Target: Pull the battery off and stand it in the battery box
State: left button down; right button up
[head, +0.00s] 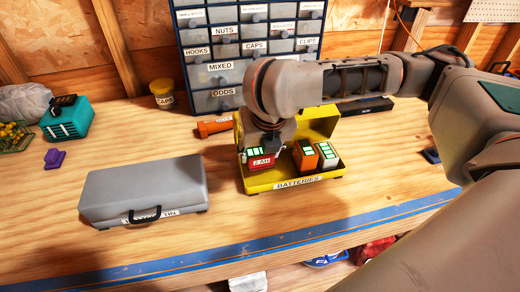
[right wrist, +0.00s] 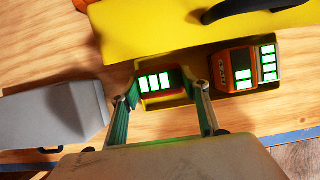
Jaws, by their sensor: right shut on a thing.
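My right gripper (head: 262,149) is shut on a red battery (head: 262,163) with a white "2 AH" label and lit green bars. The battery is upright at the left end of the open yellow battery box (head: 256,187). I cannot tell whether its base rests on the box floor. In the right wrist view the two fingers (right wrist: 161,88) clasp the battery (right wrist: 157,82) from both sides. An orange battery (head: 305,156) and a white-sided battery (head: 327,156) stand at the right in the box. My left gripper is not in view.
A grey case (head: 140,185) lies left of the box. An orange-red tool (head: 213,127) lies behind it, before the drawer cabinet (head: 215,72). A teal device (head: 65,119) and a purple item (head: 54,158) are at the far left. The bench front, with its blue edge (head: 210,258), is clear.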

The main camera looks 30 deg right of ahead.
aim_at(260, 163)
jog(key=shift+f, duration=1.4)
jog(key=shift+f, duration=0.35)
jog(key=o, duration=1.3)
jog(key=v, duration=1.2)
